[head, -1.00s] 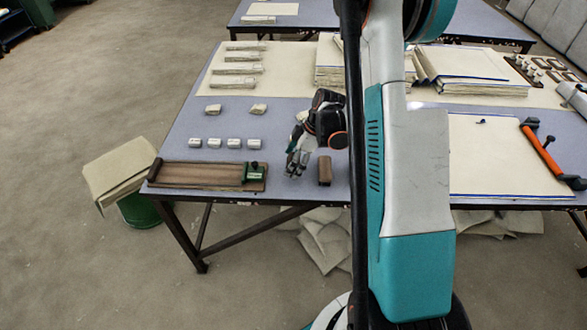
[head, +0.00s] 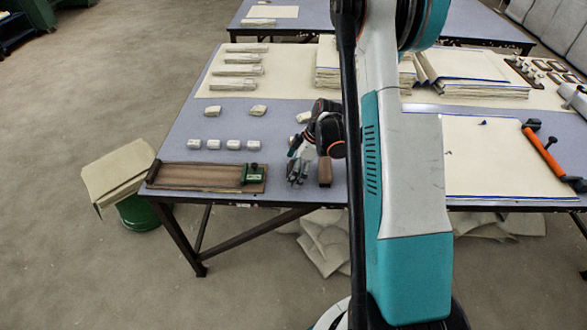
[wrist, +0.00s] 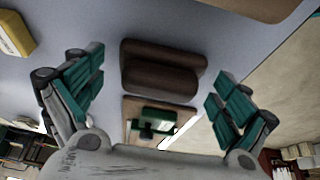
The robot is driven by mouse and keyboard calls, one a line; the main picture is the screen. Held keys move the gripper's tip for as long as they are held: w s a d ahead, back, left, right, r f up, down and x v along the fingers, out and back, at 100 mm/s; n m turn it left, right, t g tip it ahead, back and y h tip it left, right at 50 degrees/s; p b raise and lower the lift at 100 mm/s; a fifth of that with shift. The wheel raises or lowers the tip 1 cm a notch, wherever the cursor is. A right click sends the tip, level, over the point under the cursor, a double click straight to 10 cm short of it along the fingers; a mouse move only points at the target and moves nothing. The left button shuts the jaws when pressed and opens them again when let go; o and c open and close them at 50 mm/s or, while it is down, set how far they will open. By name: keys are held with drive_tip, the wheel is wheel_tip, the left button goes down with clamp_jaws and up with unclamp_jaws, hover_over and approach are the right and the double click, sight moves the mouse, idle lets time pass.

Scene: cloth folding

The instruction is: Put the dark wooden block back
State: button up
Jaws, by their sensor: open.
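The dark wooden block (head: 325,172) lies near the front edge of the table, partly behind my wrist in the head view. In the wrist view the block (wrist: 160,75) shows between my spread fingers, with visible space on either side. My gripper (head: 298,174) is open and empty, just left of the block in the head view. Its two teal fingers also show in the wrist view (wrist: 155,98). The pictures do not show exactly how high the fingers are above the table.
Left of my gripper lies a wooden board (head: 205,176) with a green clamp (head: 252,173). Several white pieces (head: 233,145) stand in a row behind it. A cloth sheet (head: 490,155) and an orange-handled tool (head: 543,150) lie at right.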

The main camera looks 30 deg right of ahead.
drive_tip(key=p+v, duration=0.5)
drive_tip(key=v, duration=0.7)
drive_tip(key=shift+r, duration=0.2)
drive_tip(key=shift+w, duration=0.1)
idle(0.7)
